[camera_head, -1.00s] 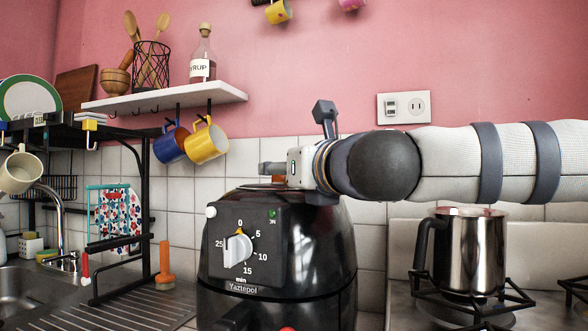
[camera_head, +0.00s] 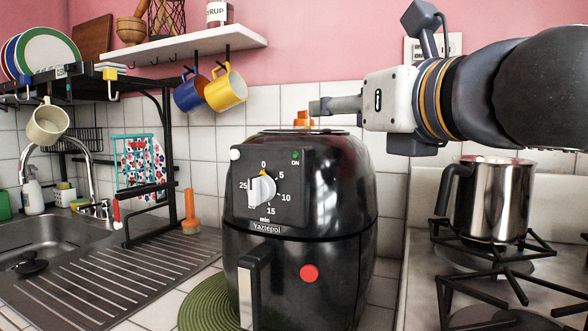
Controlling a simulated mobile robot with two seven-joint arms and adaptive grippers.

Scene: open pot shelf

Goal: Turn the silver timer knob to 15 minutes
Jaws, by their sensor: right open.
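The silver timer knob (camera_head: 263,190) is on the dark front panel of a black air fryer (camera_head: 325,180). A dial from 0 to 25 minutes surrounds it, with 15 at the lower right. The knob's grip stands roughly upright; its exact setting is hard to read. My right gripper (camera_head: 320,107) is above the fryer's top, up and right of the knob and apart from it. Its fingers point left, seen side-on, and it is open with nothing visible in it. My left gripper is out of view.
A steel pitcher (camera_head: 490,200) stands on the stove at right. A dish rack (camera_head: 150,85) and sink (camera_head: 50,240) are at left. Blue and yellow mugs (camera_head: 225,88) hang under the shelf (camera_head: 150,48). The space before the dial is clear.

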